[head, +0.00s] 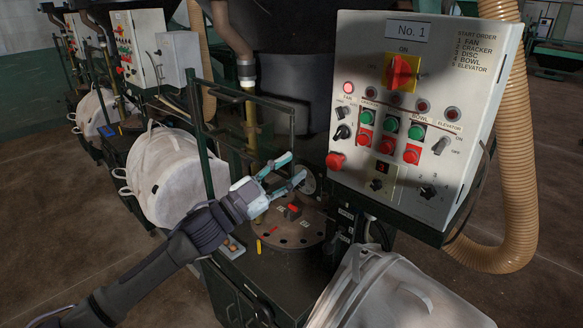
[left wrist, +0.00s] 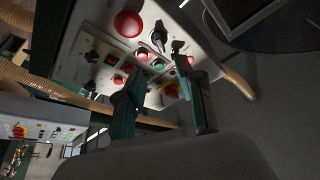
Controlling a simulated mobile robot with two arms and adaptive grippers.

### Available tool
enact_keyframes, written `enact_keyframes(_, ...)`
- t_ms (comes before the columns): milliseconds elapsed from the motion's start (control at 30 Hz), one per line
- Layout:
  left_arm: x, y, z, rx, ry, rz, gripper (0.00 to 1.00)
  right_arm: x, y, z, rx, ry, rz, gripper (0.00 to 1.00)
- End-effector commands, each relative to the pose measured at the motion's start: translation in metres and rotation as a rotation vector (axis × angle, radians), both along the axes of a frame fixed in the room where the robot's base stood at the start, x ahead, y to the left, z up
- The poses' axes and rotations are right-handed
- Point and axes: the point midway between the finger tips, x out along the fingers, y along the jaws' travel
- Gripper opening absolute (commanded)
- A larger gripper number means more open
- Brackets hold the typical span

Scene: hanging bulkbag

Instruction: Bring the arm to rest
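My left gripper (head: 284,172) is in the middle of the head view, with its arm coming in from the lower left. Its two pale blue fingers are spread apart with nothing between them. It is above a round dark plate (head: 292,232) and left of the control panel (head: 385,190) marked No. 1. In the left wrist view the dark fingers (left wrist: 160,92) stand apart, with the panel's red and green buttons (left wrist: 130,23) behind them. My right gripper is not in either view.
A white bulk bag (head: 170,180) hangs to the left. Another white bag (head: 395,290) is at the lower right. A ribbed tan hose (head: 520,150) runs down right of the panel. A dark metal frame (head: 205,130) stands just behind my left gripper. Bare floor shows at the right.

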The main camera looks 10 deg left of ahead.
Motion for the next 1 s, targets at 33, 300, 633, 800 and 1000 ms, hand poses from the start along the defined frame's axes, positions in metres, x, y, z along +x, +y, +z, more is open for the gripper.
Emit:
enact_keyframes(33,0.001,0.000,-0.002,-0.001,0.003,0.002,0.38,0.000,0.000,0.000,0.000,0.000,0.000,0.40)
enact_keyframes(300,0.032,0.034,-0.113,-0.013,0.187,0.161,0.38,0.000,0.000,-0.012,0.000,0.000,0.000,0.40)
enact_keyframes(633,0.013,0.101,-0.357,0.032,0.591,0.449,0.38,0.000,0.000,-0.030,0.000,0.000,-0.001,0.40)
enact_keyframes(800,-0.039,0.126,-0.475,0.079,0.801,0.559,0.38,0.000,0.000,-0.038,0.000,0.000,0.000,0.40)
enact_keyframes(1000,-0.130,0.147,-0.597,0.149,1.047,0.662,0.38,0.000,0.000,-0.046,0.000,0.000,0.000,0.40)
